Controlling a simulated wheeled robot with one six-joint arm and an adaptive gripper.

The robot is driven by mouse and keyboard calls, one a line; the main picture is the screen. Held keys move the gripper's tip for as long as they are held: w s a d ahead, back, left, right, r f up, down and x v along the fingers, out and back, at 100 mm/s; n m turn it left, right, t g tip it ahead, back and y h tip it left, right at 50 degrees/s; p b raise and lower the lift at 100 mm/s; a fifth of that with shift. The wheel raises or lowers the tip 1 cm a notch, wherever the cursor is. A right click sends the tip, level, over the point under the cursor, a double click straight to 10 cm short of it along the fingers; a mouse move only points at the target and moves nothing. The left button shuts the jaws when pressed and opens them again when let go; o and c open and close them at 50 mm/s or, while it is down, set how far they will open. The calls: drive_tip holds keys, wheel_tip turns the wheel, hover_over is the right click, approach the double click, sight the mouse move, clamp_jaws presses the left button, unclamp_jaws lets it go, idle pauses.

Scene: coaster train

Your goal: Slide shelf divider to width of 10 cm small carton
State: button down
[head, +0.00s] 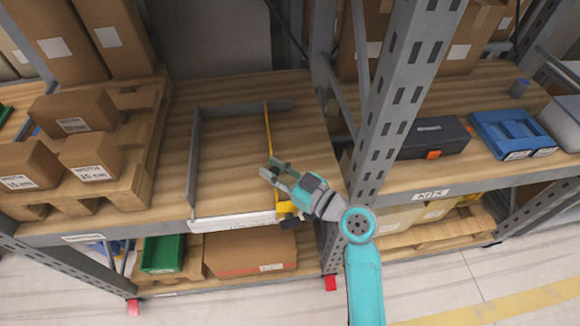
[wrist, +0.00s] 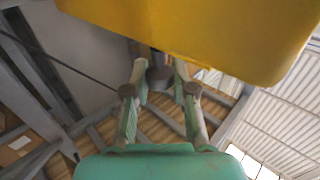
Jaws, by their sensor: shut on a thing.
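The yellow shelf divider (head: 267,125) stands on the wooden shelf, on the right side of a bay whose left side is a grey divider (head: 194,150). A white front rail (head: 232,221) runs along the shelf edge. My gripper (head: 270,168) is at the yellow divider. In the wrist view my gripper (wrist: 160,77) is shut on a dark knob (wrist: 159,78) beside the large yellow plate of the divider (wrist: 200,35). Small cartons (head: 89,157) sit on a pallet at the left; their size labels are hard to read. The bay between the dividers is empty.
A grey upright (head: 398,100) stands right of my arm. Beyond it are a dark toolbox (head: 432,137) and blue cases (head: 508,133). A green bin (head: 163,253) and a flat carton (head: 250,252) lie below.

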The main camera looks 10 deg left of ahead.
drive_tip(key=s+a, duration=0.1)
drive_tip(key=a, duration=0.2)
drive_tip(key=s+a, duration=0.1)
drive_tip(key=a, duration=0.6)
drive_tip(key=shift+s, duration=0.4)
drive_tip(key=c, duration=0.9)
unclamp_jaws()
drive_tip(key=shift+c, duration=0.2)
drive_tip(key=v, duration=1.2)
